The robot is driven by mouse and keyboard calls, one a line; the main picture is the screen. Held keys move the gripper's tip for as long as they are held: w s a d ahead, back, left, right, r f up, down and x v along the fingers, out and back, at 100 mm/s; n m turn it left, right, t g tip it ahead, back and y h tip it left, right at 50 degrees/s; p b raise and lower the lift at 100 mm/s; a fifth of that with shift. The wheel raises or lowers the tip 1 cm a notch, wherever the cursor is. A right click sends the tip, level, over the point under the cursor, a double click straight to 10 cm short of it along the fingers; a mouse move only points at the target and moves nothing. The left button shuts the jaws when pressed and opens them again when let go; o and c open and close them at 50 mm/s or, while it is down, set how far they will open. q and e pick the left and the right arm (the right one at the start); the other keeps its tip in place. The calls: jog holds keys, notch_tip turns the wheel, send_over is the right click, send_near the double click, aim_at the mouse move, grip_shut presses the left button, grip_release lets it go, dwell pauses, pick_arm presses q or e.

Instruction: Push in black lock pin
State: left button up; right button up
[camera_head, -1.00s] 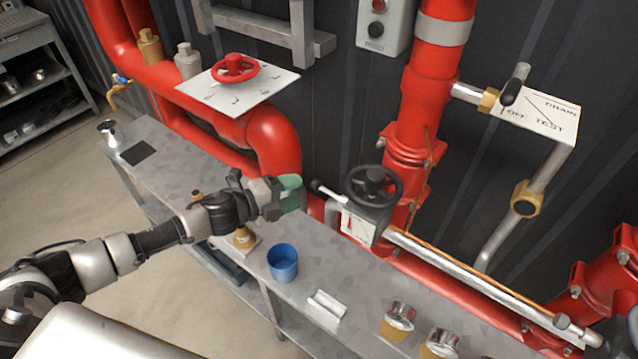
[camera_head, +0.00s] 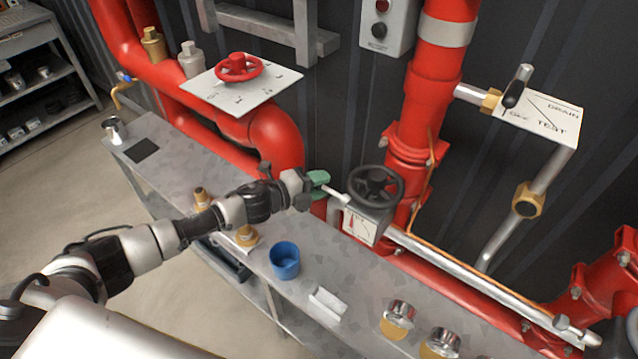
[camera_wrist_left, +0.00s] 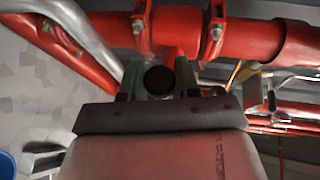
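The lock pin (camera_head: 338,195) shows as a pale rod sticking out to the left from the box under the black handwheel (camera_head: 375,187). Its black end is hidden in the head view behind my left gripper (camera_head: 318,188), which has green fingertips. In the left wrist view a dark round knob (camera_wrist_left: 158,80), which looks like the pin's black end, sits between the two green fingers (camera_wrist_left: 159,78). The fingers are apart, one on each side of the knob; whether they touch it is hard to tell. My right gripper is not in view.
A grey bench (camera_head: 222,228) runs below my left arm. It carries a blue cup (camera_head: 284,262), a white block (camera_head: 327,304) and brass fittings (camera_head: 397,320). Red pipes (camera_head: 412,125) stand close behind the handwheel. A red handwheel (camera_head: 239,67) is on a plate further left.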

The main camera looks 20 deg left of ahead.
aim_at(331, 191)
pick_arm(q)
grip_shut()
jog(key=shift+s+d+p, duration=0.25)
jog(key=shift+d+p, duration=0.05)
jog(key=shift+d, duration=0.4)
jog(key=shift+s+d+p, duration=0.25)
jog(key=shift+d+p, duration=0.05)
jog(key=shift+d, duration=0.4)
jog(key=shift+s+d, duration=0.1)
jog(key=shift+d, duration=0.15)
jog(key=shift+f, duration=0.1)
jog(key=o, duration=0.7)
grip_release()
